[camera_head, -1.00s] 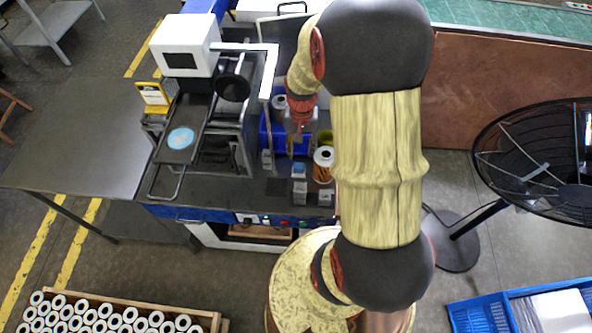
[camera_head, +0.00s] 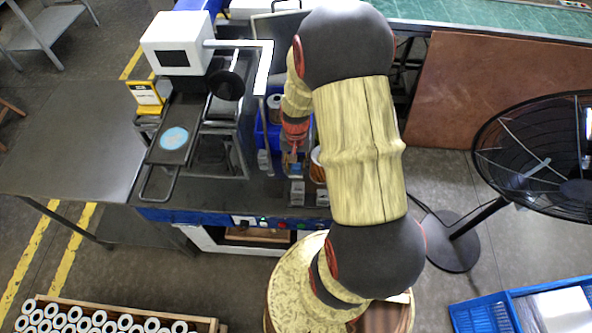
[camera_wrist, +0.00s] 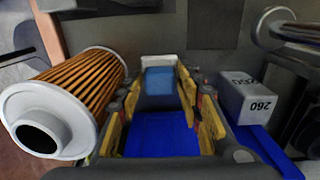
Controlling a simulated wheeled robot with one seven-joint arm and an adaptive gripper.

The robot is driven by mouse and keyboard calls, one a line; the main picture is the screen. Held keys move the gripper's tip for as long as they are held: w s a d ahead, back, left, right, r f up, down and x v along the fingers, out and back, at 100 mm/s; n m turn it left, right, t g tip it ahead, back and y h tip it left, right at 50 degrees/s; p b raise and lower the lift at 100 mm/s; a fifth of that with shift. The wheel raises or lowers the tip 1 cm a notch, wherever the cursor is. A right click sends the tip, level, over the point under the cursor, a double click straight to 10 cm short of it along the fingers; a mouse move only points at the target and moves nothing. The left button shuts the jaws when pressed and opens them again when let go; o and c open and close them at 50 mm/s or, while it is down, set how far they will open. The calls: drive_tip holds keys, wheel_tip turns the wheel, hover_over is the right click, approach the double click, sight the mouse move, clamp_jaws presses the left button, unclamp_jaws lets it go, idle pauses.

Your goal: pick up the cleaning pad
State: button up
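The cleaning pad looks to be the small blue block with a pale far edge, seen in the wrist view (camera_wrist: 158,80) between the far ends of my fingers. In the head view a small blue piece (camera_head: 296,170) shows just below my gripper (camera_head: 293,153), among grey blocks on the bench. My gripper's yellow-lined fingers (camera_wrist: 162,72) stand apart, one on each side of the pad. Whether they touch it is not clear. The pad's underside is hidden.
A pleated orange filter with white end caps (camera_wrist: 85,95) lies close left of my gripper. A grey block marked 260 (camera_wrist: 252,98) is close right. A blue bin (camera_head: 262,138) and a machine (camera_head: 180,45) stand on the bench; a fan (camera_head: 540,150) is at right.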

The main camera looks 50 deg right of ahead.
drive_tip(key=shift+c, duration=0.7)
drive_tip(key=c, duration=0.8)
drive_tip(key=shift+o, duration=0.2)
drive_tip(key=shift+r, duration=0.45)
wheel_tip(320, 180, up, 2)
drive_tip(key=shift+r+p, duration=0.1)
drive_tip(key=shift+p, duration=0.3)
drive_tip(key=s+a+r+p, duration=0.3)
drive_tip(key=s+a+r, duration=0.3)
drive_tip(key=s+r, duration=0.4)
drive_tip(key=shift+s+a, duration=0.2)
drive_tip(key=shift+s, duration=1.1)
